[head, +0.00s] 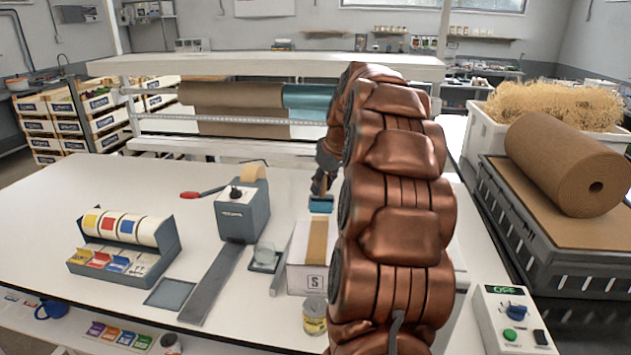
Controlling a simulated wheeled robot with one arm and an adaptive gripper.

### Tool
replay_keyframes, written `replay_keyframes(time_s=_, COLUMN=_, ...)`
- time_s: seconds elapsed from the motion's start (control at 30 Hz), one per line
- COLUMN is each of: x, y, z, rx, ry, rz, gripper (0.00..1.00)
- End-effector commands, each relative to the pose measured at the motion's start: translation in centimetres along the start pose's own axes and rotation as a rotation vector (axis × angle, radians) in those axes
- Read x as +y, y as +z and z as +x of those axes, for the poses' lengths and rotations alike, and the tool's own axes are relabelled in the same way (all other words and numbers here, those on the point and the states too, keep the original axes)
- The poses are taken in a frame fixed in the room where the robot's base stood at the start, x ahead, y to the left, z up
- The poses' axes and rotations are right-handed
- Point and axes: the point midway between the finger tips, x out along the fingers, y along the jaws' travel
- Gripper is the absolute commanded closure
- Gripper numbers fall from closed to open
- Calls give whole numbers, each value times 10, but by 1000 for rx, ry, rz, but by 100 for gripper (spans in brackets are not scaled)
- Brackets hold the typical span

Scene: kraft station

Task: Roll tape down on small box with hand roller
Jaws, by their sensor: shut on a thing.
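The small white box (298,278) with an "S" label stands on the near part of the white table, its right side hidden by my arm. A brown strip of tape (317,243) runs across its top and down its front. My gripper (322,188) is beyond the box, pointing down, and is shut on a small tool with a blue end, seemingly the hand roller (321,204). The blue end is low over the table, apart from the box; whether it touches the table I cannot tell. The grip itself is small and partly hidden.
A grey tape dispenser (243,212) stands left of the box, a red-handled tool (203,192) beyond it. A control box (511,322) is at right. The table's far left is clear.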

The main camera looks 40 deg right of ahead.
Motion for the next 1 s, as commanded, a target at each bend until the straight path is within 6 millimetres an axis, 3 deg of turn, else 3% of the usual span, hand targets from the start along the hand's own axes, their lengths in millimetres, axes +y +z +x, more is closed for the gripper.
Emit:
replay_keyframes(time_s=0.53, x=-6, y=12, z=38, rx=-1, ry=-5, rz=-11, gripper=96)
replay_keyframes(time_s=1.0, x=-5, y=14, z=42, rx=0, ry=-4, rz=-8, gripper=96)
